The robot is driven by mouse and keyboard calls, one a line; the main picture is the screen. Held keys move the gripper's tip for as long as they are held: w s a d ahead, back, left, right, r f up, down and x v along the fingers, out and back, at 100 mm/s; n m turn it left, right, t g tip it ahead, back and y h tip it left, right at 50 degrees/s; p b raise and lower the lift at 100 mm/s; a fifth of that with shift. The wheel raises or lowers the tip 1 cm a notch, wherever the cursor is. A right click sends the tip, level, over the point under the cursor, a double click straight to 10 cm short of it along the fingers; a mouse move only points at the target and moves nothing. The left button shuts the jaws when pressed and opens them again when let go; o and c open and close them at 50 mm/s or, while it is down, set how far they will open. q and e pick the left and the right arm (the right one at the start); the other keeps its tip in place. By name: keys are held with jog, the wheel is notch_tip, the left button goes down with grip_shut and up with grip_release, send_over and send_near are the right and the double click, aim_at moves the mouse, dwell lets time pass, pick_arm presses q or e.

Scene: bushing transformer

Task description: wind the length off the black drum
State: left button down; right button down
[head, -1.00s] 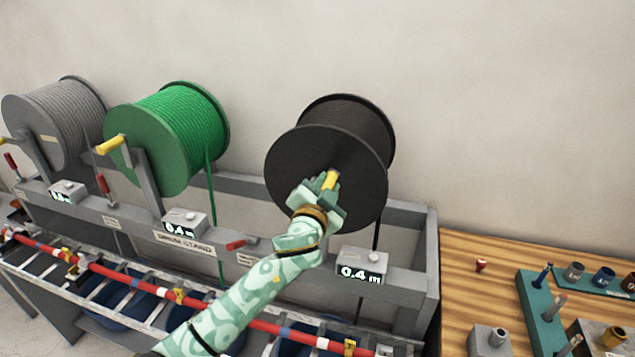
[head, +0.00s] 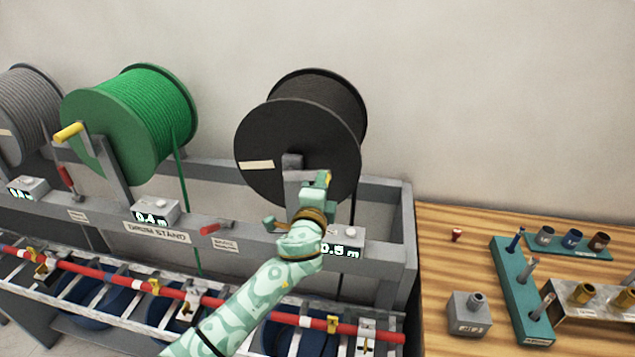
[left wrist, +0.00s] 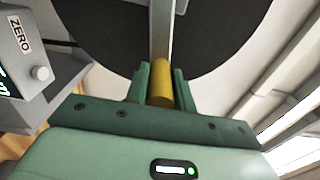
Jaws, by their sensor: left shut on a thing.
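The black drum (head: 300,130) is mounted on the drum stand in the middle of the head view, with a pale label strip on its face. Black cable hangs below it on the right. Its crank has a yellow handle (left wrist: 160,84), seen upright between my fingers in the left wrist view. My left gripper (head: 318,188) is shut on that handle, in front of the drum's lower face. The fingers also show in the left wrist view (left wrist: 159,88). The counter box (head: 338,246) below the drum reads 0.5 m, partly covered by my arm. My right gripper is not in view.
A green drum (head: 130,115) and a grey drum (head: 28,112) stand to the left, each with a counter box. A red bar (head: 110,278) runs along the front. A wooden bench (head: 450,270) with fittings is at the right.

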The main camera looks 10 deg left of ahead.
pick_arm(q)
jog(key=shift+f+m, duration=0.85)
jog(key=shift+m, duration=0.15)
jog(key=c, duration=1.2)
grip_release()
jog(key=s, duration=0.5)
jog(key=s+b, duration=0.1)
jog(key=s, duration=1)
jog(key=shift+s+a, duration=0.15)
jog(key=shift+a, duration=0.1)
